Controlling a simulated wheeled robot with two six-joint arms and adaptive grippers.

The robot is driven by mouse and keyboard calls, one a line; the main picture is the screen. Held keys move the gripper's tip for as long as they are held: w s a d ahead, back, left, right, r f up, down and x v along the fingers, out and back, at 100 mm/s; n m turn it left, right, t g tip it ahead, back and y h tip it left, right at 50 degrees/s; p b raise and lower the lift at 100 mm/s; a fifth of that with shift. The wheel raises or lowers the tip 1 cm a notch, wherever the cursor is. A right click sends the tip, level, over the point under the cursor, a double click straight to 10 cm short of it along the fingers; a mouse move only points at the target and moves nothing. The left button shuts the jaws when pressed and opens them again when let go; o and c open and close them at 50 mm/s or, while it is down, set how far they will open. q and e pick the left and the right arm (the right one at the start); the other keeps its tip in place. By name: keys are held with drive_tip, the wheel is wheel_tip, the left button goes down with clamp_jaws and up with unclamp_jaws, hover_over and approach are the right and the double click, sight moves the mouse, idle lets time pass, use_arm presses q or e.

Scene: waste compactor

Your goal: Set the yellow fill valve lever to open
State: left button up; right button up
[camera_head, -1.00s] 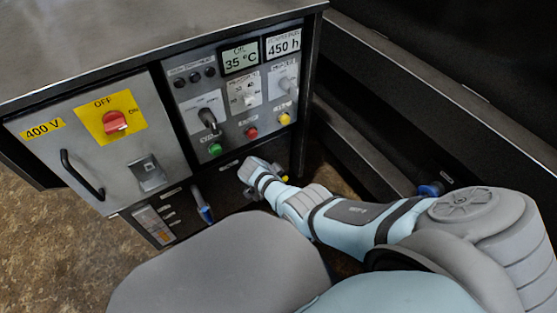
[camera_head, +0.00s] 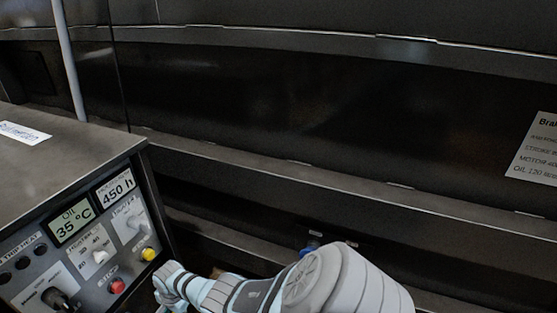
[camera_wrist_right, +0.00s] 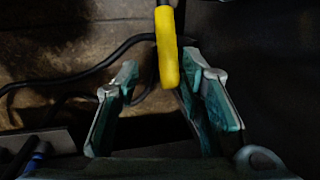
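The yellow fill valve lever (camera_wrist_right: 166,48) hangs down from the top edge of the right wrist view, with its rounded end lowest. My right gripper (camera_wrist_right: 162,78) is open, one finger on each side of the lever's lower end. The lever lies closer to the right finger; I cannot tell whether they touch or how deep it sits between them. In the head view my right arm (camera_head: 255,292) reaches down beside the control cabinet, and its gripper and the lever are out of sight. My left gripper is in neither current view.
The control cabinet (camera_head: 75,160) with its switches and displays stands at the left of the head view. The dark compactor wall (camera_head: 300,110) fills the rest, with a blue fitting (camera_head: 310,247) low on it. A black cable (camera_wrist_right: 75,75) crosses behind the fingers in the wrist view.

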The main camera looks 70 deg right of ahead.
wheel_tip(320, 180, up, 11)
drive_tip(key=s+p, duration=0.2)
drive_tip(key=p, duration=0.7)
drive_tip(key=s+a+f+n+p, duration=0.2)
drive_tip(key=s+n+p, duration=0.4)
drive_tip(key=s, duration=1)
drive_tip(key=s+a+f+n+g+h+p, duration=0.1)
drive_tip(key=s+f+n+p, duration=0.2)
drive_tip(key=s+n+p, duration=0.4)
drive_tip(key=s+n, duration=0.2)
drive_tip(key=s, duration=0.7)
drive_tip(key=shift+a, duration=0.35)
